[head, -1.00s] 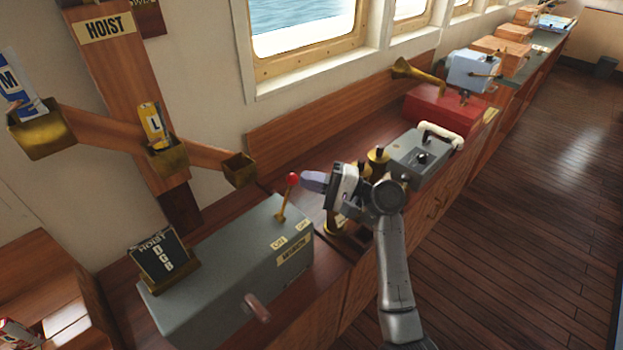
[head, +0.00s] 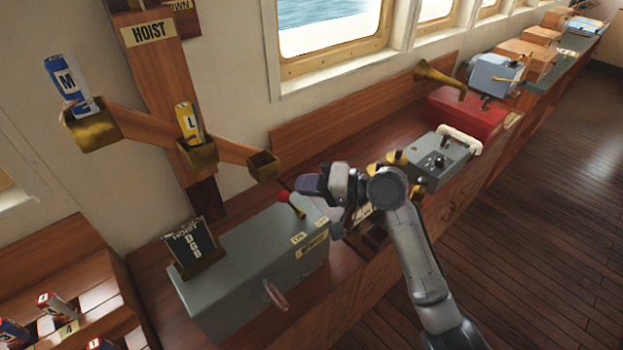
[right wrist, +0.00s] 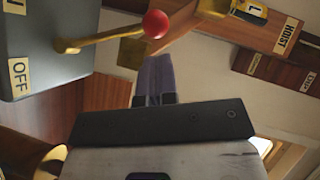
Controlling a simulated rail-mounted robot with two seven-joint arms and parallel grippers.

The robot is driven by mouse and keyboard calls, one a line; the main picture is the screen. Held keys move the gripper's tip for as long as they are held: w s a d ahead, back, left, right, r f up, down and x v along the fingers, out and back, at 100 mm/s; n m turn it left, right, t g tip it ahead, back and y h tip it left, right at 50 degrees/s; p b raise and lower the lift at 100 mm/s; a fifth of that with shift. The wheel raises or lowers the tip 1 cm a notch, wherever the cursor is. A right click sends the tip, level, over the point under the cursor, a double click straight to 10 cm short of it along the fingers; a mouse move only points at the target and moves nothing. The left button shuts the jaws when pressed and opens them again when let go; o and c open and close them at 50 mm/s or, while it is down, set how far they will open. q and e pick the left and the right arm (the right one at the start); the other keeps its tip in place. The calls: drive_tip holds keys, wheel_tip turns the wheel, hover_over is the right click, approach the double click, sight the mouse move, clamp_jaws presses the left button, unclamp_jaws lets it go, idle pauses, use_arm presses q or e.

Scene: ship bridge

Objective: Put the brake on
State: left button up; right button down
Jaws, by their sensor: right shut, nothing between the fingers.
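The brake lever is a brass stick with a red knob (head: 283,196) on top of a grey box (head: 250,262) with ON and OFF labels. In the head view the lever leans left, toward the ON side. My right gripper (head: 300,184) is shut and empty, its purple-grey fingertips right beside the knob. In the right wrist view the knob (right wrist: 155,23) is just past the tips of the shut fingers (right wrist: 155,72), and the OFF label (right wrist: 19,76) is at the left. I cannot tell whether the fingers touch the knob. My left gripper is not in view.
A pink-handled crank (head: 274,295) sticks out of the box's front. A wooden balance arm with brass cups (head: 263,166) hangs behind. A grey control unit (head: 440,160) is beyond my right arm.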

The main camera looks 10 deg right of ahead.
drive_tip(key=shift+s+a+n+h+p, duration=0.25)
drive_tip(key=shift+a+n+h+p, duration=0.15)
drive_tip(key=shift+a+h+p, duration=0.1)
drive_tip(key=shift+s+a+n+h+p, duration=0.25)
drive_tip(key=shift+a+n+h+p, duration=0.15)
drive_tip(key=shift+a, duration=0.05)
drive_tip(key=shift+f, duration=0.1)
drive_tip(key=w+d+r+b+v, duration=0.1)
drive_tip(key=w+v, duration=0.1)
drive_tip(key=v, duration=1.1)
drive_tip(key=shift+w, duration=0.2)
